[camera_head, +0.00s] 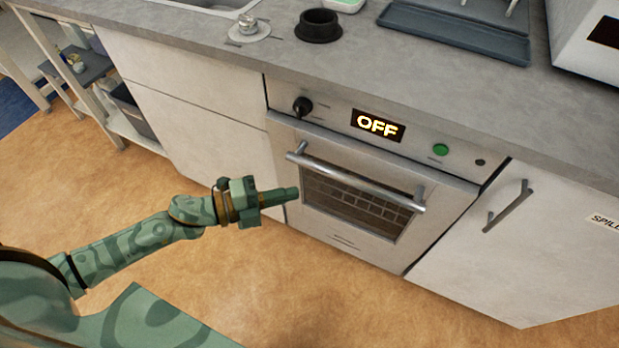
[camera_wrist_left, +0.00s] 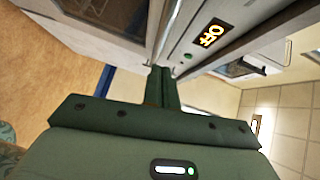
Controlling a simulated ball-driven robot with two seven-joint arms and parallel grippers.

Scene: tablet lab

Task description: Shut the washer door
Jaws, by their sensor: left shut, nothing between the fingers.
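The washer door (camera_head: 312,225) is a pale front panel with a dark window and a silver bar handle (camera_head: 355,183), under a control panel whose display reads OFF (camera_head: 378,125). It looks flush with the front, though a small gap would be hard to see. My green left gripper (camera_head: 296,192) is shut and empty, its tips by the door's left edge below the handle's left end. I cannot tell whether they touch. In the left wrist view, the shut fingers (camera_wrist_left: 162,84) point towards the front, with the OFF display (camera_wrist_left: 212,35) beyond. My right gripper is not in view.
The grey counter (camera_head: 450,75) runs above, with a black ring-shaped holder (camera_head: 318,25) and a blue-grey tray (camera_head: 455,35). A cabinet with a bar handle (camera_head: 510,205) stands right of the washer. The brown floor in front is clear.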

